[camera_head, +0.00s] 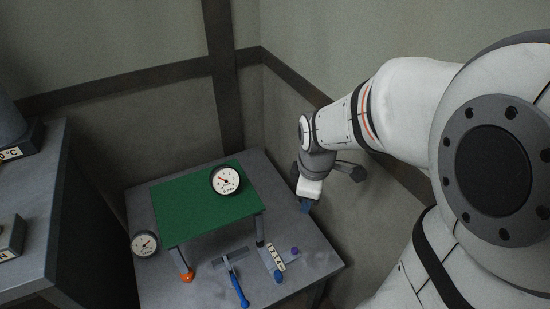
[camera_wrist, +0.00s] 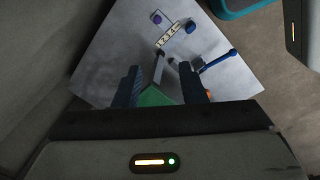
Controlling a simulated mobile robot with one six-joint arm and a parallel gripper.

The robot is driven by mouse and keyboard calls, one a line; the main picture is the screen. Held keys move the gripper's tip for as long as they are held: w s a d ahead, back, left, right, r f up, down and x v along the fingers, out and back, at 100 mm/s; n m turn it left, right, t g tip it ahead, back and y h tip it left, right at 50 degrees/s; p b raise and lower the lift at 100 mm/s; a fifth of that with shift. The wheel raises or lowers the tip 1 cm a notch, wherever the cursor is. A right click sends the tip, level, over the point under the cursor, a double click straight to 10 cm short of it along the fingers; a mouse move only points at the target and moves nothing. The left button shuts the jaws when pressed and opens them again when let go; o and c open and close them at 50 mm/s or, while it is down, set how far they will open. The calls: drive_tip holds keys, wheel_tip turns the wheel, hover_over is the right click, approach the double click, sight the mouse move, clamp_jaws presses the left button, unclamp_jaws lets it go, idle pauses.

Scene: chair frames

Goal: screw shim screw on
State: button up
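A green-topped piece (camera_head: 195,205) stands on short legs on the grey table, and one leg has an orange foot (camera_head: 187,277). A purple knob-like part (camera_head: 295,251) and a blue one (camera_head: 278,276) lie by a pale marked strip (camera_head: 273,257). The purple part (camera_wrist: 156,17), blue part (camera_wrist: 191,27) and strip (camera_wrist: 168,36) show beyond the fingers in the wrist view. I cannot tell which part is the shim screw. My gripper (camera_wrist: 160,67) is open, with no object visible between its fingertips. In the head view my gripper (camera_head: 305,205) hangs above the table's right side, apart from the parts.
A T-shaped tool with a blue handle (camera_head: 239,288) lies at the table's front. A round gauge (camera_head: 226,180) shows over the green top, and another gauge (camera_head: 145,243) is at the left edge. A grey cabinet (camera_head: 30,200) stands left; walls close off the back.

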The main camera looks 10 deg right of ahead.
sight(295, 250)
drive_tip(key=w+f+n+b, duration=0.1)
drive_tip(key=f+n+b, duration=0.2)
drive_tip(key=f, duration=0.5)
drive_tip(key=w+f+n+g+b, duration=0.1)
drive_tip(key=f+n+b, duration=0.3)
drive_tip(key=f, duration=0.4)
drive_tip(key=w+f+n+b, duration=0.3)
drive_tip(key=f+n+b, duration=0.1)
drive_tip(key=f, duration=0.5)
drive_tip(key=shift+w+n, duration=0.25)
drive_tip(key=shift+n, duration=0.65)
wheel_tip(295, 250, down, 9)
drive_tip(key=b, duration=0.8)
drive_tip(key=shift+f, duration=0.2)
drive_tip(key=shift+r+p, duration=0.3)
drive_tip(key=shift+p, duration=0.05)
drive_tip(key=shift+c, duration=0.8)
clamp_jaws()
drive_tip(key=m, duration=2.2)
drive_tip(key=shift+m, duration=0.3)
drive_tip(key=m, duration=1)
drive_tip(key=shift+m, duration=0.4)
drive_tip(key=m, duration=0.6)
drive_tip(key=shift+w, duration=0.1)
drive_tip(key=shift+c, duration=0.7)
unclamp_jaws()
drive_tip(key=shift+m, duration=1.1)
drive_tip(key=o, duration=0.5)
